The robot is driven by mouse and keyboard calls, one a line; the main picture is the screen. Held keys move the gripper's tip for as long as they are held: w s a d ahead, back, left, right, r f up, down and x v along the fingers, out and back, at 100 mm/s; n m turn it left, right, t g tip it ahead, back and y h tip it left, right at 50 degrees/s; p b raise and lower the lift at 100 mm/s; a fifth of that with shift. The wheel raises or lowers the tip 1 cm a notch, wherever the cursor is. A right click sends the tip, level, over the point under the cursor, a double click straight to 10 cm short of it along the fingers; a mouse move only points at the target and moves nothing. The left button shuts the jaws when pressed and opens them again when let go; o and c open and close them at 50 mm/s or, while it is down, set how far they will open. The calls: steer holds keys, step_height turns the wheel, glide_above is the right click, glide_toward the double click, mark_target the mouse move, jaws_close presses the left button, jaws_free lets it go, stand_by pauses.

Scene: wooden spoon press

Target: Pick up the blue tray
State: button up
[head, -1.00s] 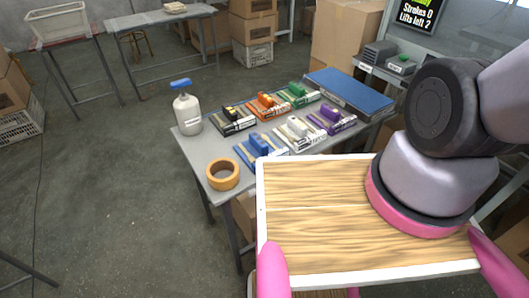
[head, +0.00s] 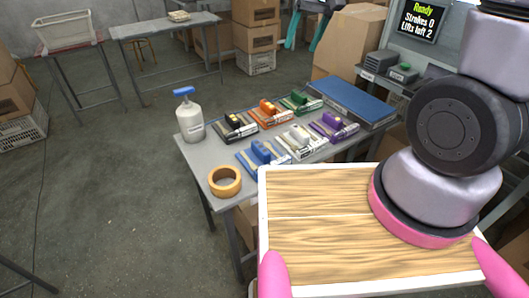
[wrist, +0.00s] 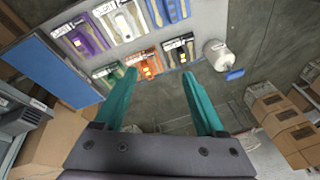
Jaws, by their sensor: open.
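The blue tray (head: 262,156) lies on the grey table, at the near left of a group of colored trays. It holds pale wooden pieces and a blue block. In the wrist view it shows at the top edge (wrist: 174,9), partly cut off. My gripper (head: 302,42) has teal fingers and hangs at the top of the head view, past the far side of the table. In the wrist view my gripper (wrist: 159,74) is open and empty, its fingers spread below the orange tray (wrist: 147,63) and apart from the blue tray.
Black (head: 234,126), orange (head: 270,113), green (head: 300,101), white (head: 298,141) and purple (head: 334,127) trays crowd around it. A blue flat-topped box (head: 350,101), white bottle (head: 188,118) and tape roll (head: 224,181) share the table. A white-rimmed wooden board (head: 310,190) stands in front. A screen (head: 421,20) reads "Ready, Strokes 0, Lifts left 2".

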steer(key=a+f+n+g+h, duration=0.15)
steer(key=a+f, duration=0.25)
steer(key=f, duration=0.5)
steer(key=a+f+n+g, duration=0.15)
steer(key=a+f, duration=0.25)
steer(key=f, duration=0.4)
steer(key=n+h, duration=0.1)
steer(key=n, duration=0.1)
glide_above(264, 150)
step_height(264, 150, down, 9)
steer(key=f, duration=0.4)
steer(key=shift+s+d+f, duration=0.1)
steer(key=shift+d+f, duration=0.1)
steer(key=shift+f, duration=0.15)
steer(key=shift+a+f, duration=0.15)
steer(key=shift+f, duration=2.85)
jaws_close()
